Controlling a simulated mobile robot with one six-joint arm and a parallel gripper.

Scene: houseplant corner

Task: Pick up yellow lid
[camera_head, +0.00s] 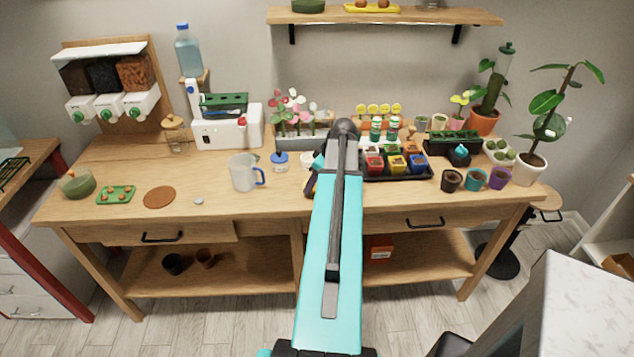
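No separate yellow lid can be made out for certain. A yellow-topped small box (397,163) sits in the black tray (408,178) on the workbench, among red and blue ones. I cannot tell whether its yellow top is a lid. My teal arm reaches up the middle of the view and covers part of the bench. A dark bit of my gripper (312,184) shows just left of the arm, over the bench left of the tray. Its fingers are hidden or too small to tell whether they are open or hold anything.
A clear mug (244,172) and a small blue-lidded jar (280,161) stand left of my arm. A row of small pots (475,179) stands right of the tray. Flowers (292,110) and yellow round shapes (379,110) are behind. The bench front near the brown disc (160,197) is fairly clear.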

